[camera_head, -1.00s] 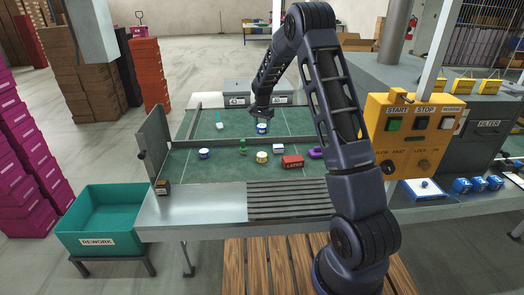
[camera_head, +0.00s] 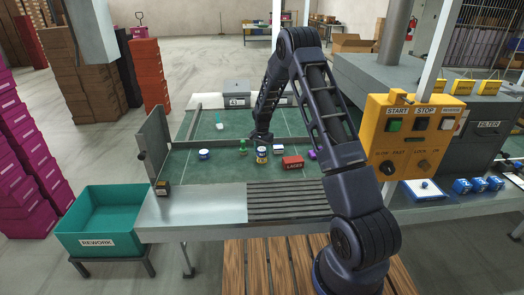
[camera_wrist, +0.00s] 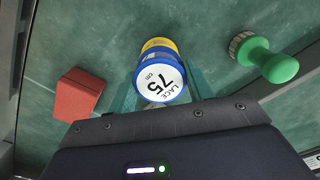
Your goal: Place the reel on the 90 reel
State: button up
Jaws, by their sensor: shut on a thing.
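A blue reel with a white top marked "LACE 75 cm" (camera_wrist: 163,84) sits between the fingers of my gripper (camera_head: 262,142), which is shut on it. It also shows in the head view (camera_head: 262,149). A yellow reel (camera_head: 262,160) stands on the green mat directly below the blue one; its label is hidden. In the wrist view the yellow reel (camera_wrist: 159,43) shows just beyond the blue one's far edge, so the two look nearly lined up. I cannot tell whether they touch.
A green knobbed piece (camera_wrist: 280,67) and a red LACES box (camera_head: 293,162) stand on either side. Another blue reel (camera_head: 204,154) is further left, and a small white-topped box (camera_head: 278,149) is close on the right. The green mat (camera_head: 225,172) is clear in front.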

jog(key=shift+f, duration=0.1)
jog(key=o, duration=1)
jog(key=shift+c, duration=0.2)
notch_tip(320, 180, up, 12)
jog(key=shift+r, duration=0.2)
notch_tip(320, 180, up, 13)
jog(key=n+t, duration=0.1)
send_over(262, 149)
jog(key=s+d, duration=0.6)
jog(key=s, duration=0.1)
jog(key=s+d+r+n+t, duration=0.15)
jog(key=s+d+r, duration=0.45)
jog(key=s+r, duration=0.6)
jog(key=s+d+r+n+t, duration=0.1)
jog(key=s+d+n, duration=0.1)
jog(key=s, duration=1.3)
jog(key=s+d+r+n+t, duration=0.1)
jog(key=s+d, duration=0.4)
jog(key=s, duration=1)
jog(key=shift+r+n, duration=0.25)
jog(key=shift+n, duration=0.4)
